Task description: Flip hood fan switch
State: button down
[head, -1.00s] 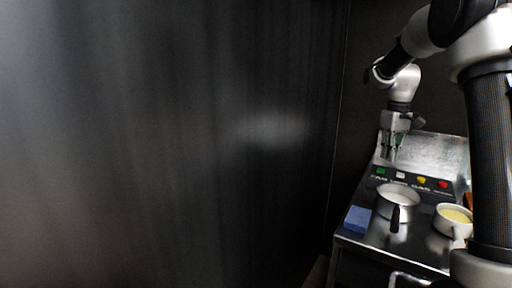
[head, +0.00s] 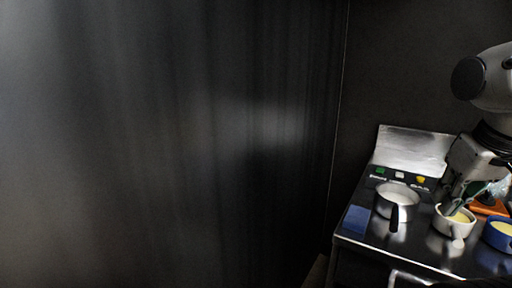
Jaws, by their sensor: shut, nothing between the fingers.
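The switch panel (head: 397,183) stands at the back of the counter, with small lettering below its switches. The green switch (head: 380,171) is at its left end, above a label that read as FAN in the earlier frame. A white switch (head: 399,174) and a yellow switch (head: 421,180) follow to the right; the panel's right end is hidden by my arm. My gripper (head: 450,208) is shut and empty, pointing down by the light mug, well to the right of the green switch. Whether it touches the mug cannot be told. The green switch's position is too small to tell.
A metal pan (head: 397,202) with a dark handle stands before the panel. A light mug (head: 454,228) with yellow contents, a blue pot (head: 498,235) and an orange item (head: 489,207) are to the right. A blue block (head: 357,219) lies front left. A dark wall fills the left.

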jog(key=m+g+h, duration=0.1)
jog(key=m+g, duration=0.1)
jog(key=m, duration=0.4)
send_near(381, 169)
jog(key=shift+m, duration=0.3)
jog(key=f, duration=0.4)
jog(key=shift+w+f, duration=0.35)
jog(key=shift+f, duration=0.75)
